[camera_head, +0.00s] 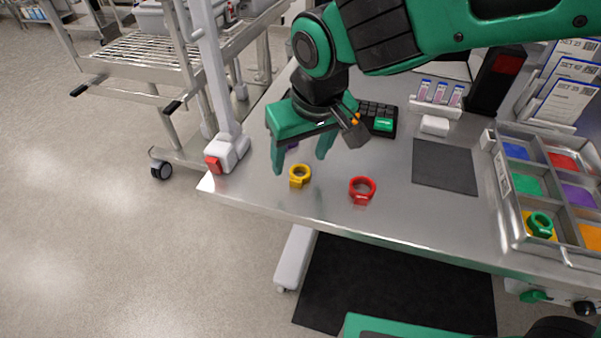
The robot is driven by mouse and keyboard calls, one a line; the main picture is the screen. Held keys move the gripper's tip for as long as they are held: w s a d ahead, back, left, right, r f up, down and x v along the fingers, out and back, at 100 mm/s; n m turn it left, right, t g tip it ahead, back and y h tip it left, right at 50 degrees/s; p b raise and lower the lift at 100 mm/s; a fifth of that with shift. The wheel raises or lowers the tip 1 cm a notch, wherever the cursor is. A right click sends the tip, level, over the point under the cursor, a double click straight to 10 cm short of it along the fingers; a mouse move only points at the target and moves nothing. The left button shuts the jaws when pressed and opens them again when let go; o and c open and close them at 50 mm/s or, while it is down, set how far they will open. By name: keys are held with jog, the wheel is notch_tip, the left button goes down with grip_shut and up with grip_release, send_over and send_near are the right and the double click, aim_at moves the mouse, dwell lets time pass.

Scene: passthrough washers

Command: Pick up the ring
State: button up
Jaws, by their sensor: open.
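A yellow ring (300,176) with a small block on its side lies on the metal table near its front left edge. A red ring (361,190) of the same kind lies to its right. A small purple thing, partly hidden behind my gripper, shows at the table behind the yellow ring. My gripper (299,165) is open, with its green fingers pointing down above the table, close to the yellow ring and behind it. Nothing shows held between the fingers. A green ring (540,224) sits in the yellow compartment of the tray at the right.
The metal tray (506,196) with coloured compartments stands at the table's right. A dark mat (445,166) lies left of it. A white post rises at the table's left corner.

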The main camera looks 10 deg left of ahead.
aim_at(300, 167)
jog(key=shift+d+x, duration=0.15)
jog(key=shift+x, duration=1)
jog(key=shift+d+x, duration=0.15)
jog(key=shift+x, duration=1)
jog(key=c, duration=1.1)
jog(key=shift+r, duration=0.1)
